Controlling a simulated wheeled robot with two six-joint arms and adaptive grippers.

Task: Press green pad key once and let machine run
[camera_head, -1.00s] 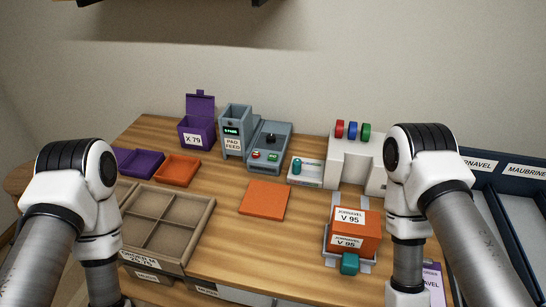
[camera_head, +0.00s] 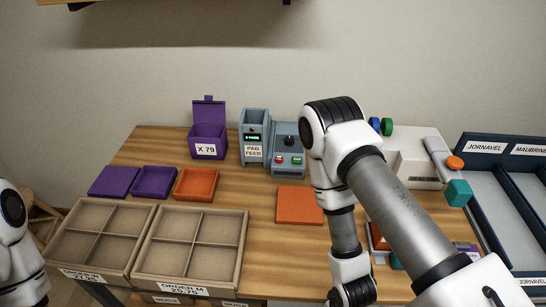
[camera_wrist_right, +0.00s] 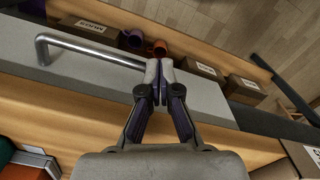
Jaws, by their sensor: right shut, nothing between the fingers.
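The grey pad feed machine (camera_head: 254,135) stands at the back of the table, with a small green lit display. Its grey control box (camera_head: 288,145) carries a green key (camera_head: 297,160), a red key (camera_head: 279,160) and a black knob (camera_head: 289,141). My right gripper (camera_wrist_right: 160,82) is shut and empty in the right wrist view, over a grey surface with a metal bar handle (camera_wrist_right: 85,50). Only part of my left arm shows at the left edge; its gripper is out of view.
An orange pad (camera_head: 299,205) lies in front of the control box. Order trays (camera_head: 245,240) and small purple and orange trays (camera_head: 196,183) stand left. A white machine (camera_head: 412,150) is partly hidden behind my right arm. A dark sorting rack (camera_head: 480,150) stands right.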

